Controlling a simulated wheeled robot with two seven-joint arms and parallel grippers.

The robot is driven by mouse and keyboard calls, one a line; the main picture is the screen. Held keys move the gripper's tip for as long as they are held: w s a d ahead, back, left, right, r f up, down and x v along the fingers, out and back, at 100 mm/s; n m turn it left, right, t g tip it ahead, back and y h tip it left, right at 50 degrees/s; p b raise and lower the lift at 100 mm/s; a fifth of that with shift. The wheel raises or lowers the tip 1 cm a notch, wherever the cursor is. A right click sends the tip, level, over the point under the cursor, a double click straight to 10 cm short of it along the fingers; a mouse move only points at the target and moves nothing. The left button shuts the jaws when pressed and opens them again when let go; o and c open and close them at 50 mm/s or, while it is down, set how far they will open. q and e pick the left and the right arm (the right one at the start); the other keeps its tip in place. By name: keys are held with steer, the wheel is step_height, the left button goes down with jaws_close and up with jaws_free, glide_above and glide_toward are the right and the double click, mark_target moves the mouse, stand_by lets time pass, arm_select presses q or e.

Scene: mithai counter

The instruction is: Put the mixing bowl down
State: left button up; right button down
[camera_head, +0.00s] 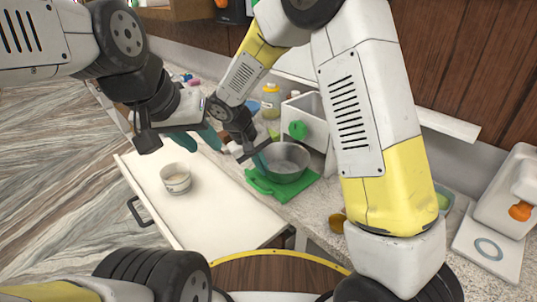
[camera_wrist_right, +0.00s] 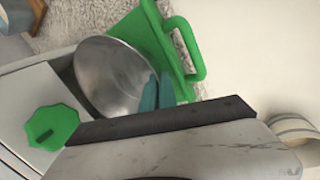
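The mixing bowl (camera_head: 289,158) is a grey metal bowl, roughly upright over the green cutting board (camera_head: 300,190) on the counter. I cannot tell whether its base touches the board. In the right wrist view the bowl (camera_wrist_right: 105,72) overlaps the board (camera_wrist_right: 150,40), whose looped handle shows beyond it. My right gripper (camera_head: 262,161) is at the bowl's near left rim. Its teal fingers (camera_wrist_right: 157,92) are close together, one on each side of the rim. My left gripper (camera_head: 196,139) is open and empty above the open drawer, its teal fingers apart.
Behind the bowl is a white box-shaped appliance (camera_head: 309,112) with a green knob (camera_head: 298,130). A yellow bottle (camera_head: 270,101) stands further back. A white scale (camera_head: 490,250) is at the right.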

steer(key=shift+d+f, duration=0.1)
steer(key=shift+f, duration=0.05)
steer(key=c, duration=1.9)
jaws_free()
steer(key=shift+c, duration=0.2)
steer(key=v, duration=1.2)
steer(key=s+d+r+m+y, duration=0.1)
steer(key=s+d+r+y, duration=0.1)
steer(key=s+d+r, duration=0.3)
steer(key=d+r+m+y, duration=0.1)
steer(key=d+r, duration=0.1)
steer(key=d, duration=0.5)
steer(key=s+d+r+m+t+y, duration=0.3)
steer(key=s+d+t, duration=0.1)
steer(key=s+d, duration=0.6)
steer(key=shift+s, duration=0.85)
steer(key=shift+a, duration=0.1)
